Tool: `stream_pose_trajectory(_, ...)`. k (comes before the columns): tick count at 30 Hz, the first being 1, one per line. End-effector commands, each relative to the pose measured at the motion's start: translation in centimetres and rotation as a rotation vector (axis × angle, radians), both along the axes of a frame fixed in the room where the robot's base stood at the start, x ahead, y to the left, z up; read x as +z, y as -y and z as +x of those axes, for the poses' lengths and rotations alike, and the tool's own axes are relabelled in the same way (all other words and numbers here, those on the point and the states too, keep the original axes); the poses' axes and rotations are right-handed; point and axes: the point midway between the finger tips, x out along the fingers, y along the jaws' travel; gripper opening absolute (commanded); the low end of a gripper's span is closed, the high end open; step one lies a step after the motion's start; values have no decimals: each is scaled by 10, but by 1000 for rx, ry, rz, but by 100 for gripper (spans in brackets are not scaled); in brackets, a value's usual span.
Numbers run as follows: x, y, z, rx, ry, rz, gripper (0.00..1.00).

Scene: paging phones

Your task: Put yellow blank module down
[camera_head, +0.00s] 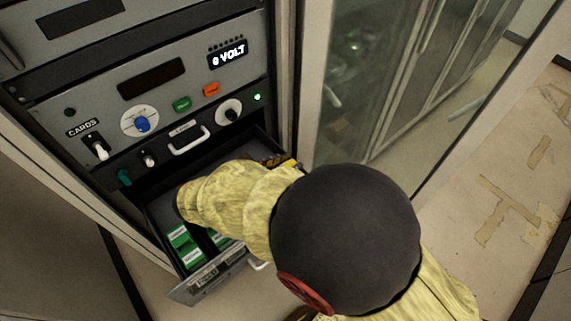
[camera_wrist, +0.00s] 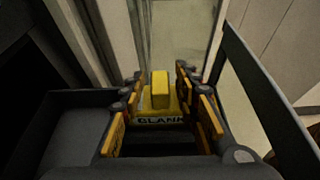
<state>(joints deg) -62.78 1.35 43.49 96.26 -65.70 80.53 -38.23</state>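The yellow blank module (camera_wrist: 160,97), labelled "BLANK", sits between the two orange-padded fingers of my gripper (camera_wrist: 161,105) in the wrist view. The fingers appear closed against its sides. In the head view, my arm hides most of the gripper; only a small yellow-and-black part shows at the back right of the open drawer (camera_head: 205,278). My gripper is over or in the drawer. I cannot tell whether the module touches the drawer floor.
Green modules (camera_head: 187,248) stand in the front left of the drawer. A glass-doored cabinet (camera_head: 365,90) stands to the right. Dark drawer walls flank my gripper.

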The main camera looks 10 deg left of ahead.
Motion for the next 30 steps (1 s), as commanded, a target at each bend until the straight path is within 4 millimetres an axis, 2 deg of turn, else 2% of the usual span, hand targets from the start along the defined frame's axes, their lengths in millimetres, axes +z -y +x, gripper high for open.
stream_pose_trajectory(13,5,-4,-4,2,0,1,36)
stream_pose_trajectory(30,44,-65,-75,2,0,0,36)
